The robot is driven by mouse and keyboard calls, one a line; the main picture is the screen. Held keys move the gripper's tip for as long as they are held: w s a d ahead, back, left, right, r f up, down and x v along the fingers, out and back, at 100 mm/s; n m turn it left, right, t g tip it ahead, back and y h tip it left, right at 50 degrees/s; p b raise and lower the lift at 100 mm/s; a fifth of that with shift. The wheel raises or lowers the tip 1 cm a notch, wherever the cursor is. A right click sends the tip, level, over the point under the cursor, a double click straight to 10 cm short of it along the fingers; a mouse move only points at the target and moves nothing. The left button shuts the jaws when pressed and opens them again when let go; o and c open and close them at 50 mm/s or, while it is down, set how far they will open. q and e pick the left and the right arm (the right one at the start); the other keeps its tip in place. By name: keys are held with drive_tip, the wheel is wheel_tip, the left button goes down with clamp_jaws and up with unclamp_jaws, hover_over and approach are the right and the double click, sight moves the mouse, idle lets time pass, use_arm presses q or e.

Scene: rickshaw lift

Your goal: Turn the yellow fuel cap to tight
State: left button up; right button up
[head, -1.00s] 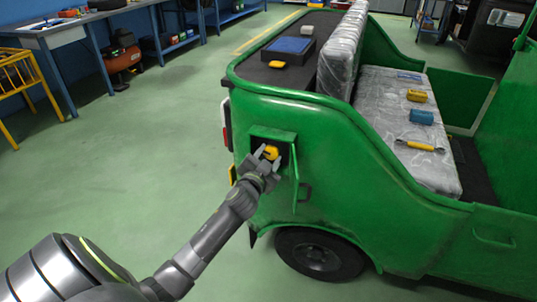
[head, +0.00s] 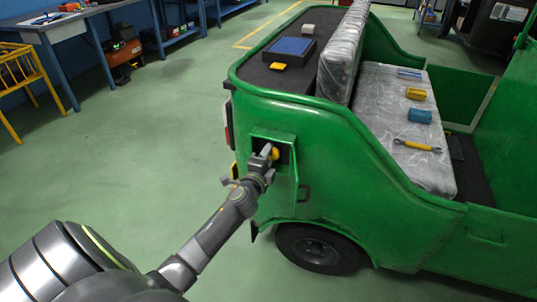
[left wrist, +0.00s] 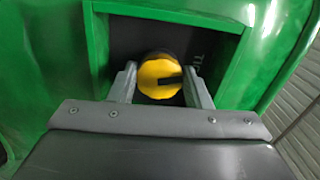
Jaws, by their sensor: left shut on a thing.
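The yellow fuel cap (head: 275,153) sits in a dark recess in the green rickshaw's (head: 340,160) rear side. In the left wrist view, the cap (left wrist: 155,72) is round, with a dark notch on its right side. My right gripper is out of view.
An open green flap (head: 284,190) hangs just below and right of the recess. The recess's green frame surrounds my fingers closely. Blue and yellow items lie on the rickshaw's rear deck and wrapped seat (head: 380,110).

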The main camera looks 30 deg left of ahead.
use_arm(q)
drive_tip(key=m+p, duration=0.1)
drive_tip(key=m, duration=0.2)
drive_tip(key=shift+m, duration=0.3)
idle(0.4)
drive_tip(key=o, duration=1)
